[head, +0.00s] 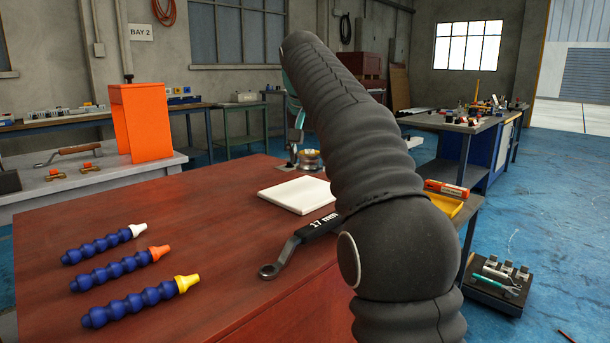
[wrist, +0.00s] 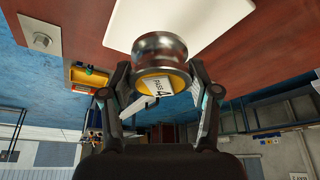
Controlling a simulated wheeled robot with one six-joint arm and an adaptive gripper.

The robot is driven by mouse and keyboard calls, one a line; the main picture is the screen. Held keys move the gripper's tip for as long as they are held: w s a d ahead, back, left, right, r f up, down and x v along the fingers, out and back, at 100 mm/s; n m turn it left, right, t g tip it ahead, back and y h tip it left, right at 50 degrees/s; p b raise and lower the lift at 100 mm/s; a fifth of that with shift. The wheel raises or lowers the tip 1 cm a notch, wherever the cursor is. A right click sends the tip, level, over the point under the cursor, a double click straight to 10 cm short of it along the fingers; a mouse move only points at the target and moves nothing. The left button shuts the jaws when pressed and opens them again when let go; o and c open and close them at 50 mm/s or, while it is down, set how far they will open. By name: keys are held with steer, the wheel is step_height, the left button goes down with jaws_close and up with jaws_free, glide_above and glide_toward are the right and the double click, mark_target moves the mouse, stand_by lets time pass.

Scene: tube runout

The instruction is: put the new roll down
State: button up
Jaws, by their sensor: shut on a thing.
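A metal-rimmed roll (wrist: 160,50) with a yellow end face and a white printed label sits between the fingertips of my gripper (wrist: 158,78) in the wrist view. The gripper is shut on it. In the head view the roll (head: 309,160) shows small beyond the white board, near the far edge of the red-brown table. My arm hides much of the gripper there. A flat white board (head: 298,195) lies on the table (head: 210,240); it also shows behind the roll in the wrist view (wrist: 215,22). I cannot tell whether the roll touches anything below it.
A 17 mm wrench (head: 298,244) lies near the white board. Several blue segmented hoses (head: 120,270) with coloured tips lie at the table's left. A yellow tray (head: 447,204) with an orange box (head: 446,189) is at the right, partly behind my arm. The table's middle left is clear.

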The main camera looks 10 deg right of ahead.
mark_target(305, 190)
steer(key=shift+w+a+f, duration=0.15)
steer(key=shift+w+f, duration=0.2)
steer(key=shift+w, duration=0.25)
steer(key=shift+w+a+f, duration=0.15)
steer(key=shift+w+f, duration=0.2)
steer(key=shift+w, duration=0.2)
steer(key=shift+f+b, duration=0.45)
steer(key=shift+f, duration=1.55)
steer(key=shift+f, duration=0.15)
steer(key=o, duration=1.6)
steer(key=shift+o, duration=0.2)
steer(key=p+v, duration=0.1)
steer(key=v, duration=1.1)
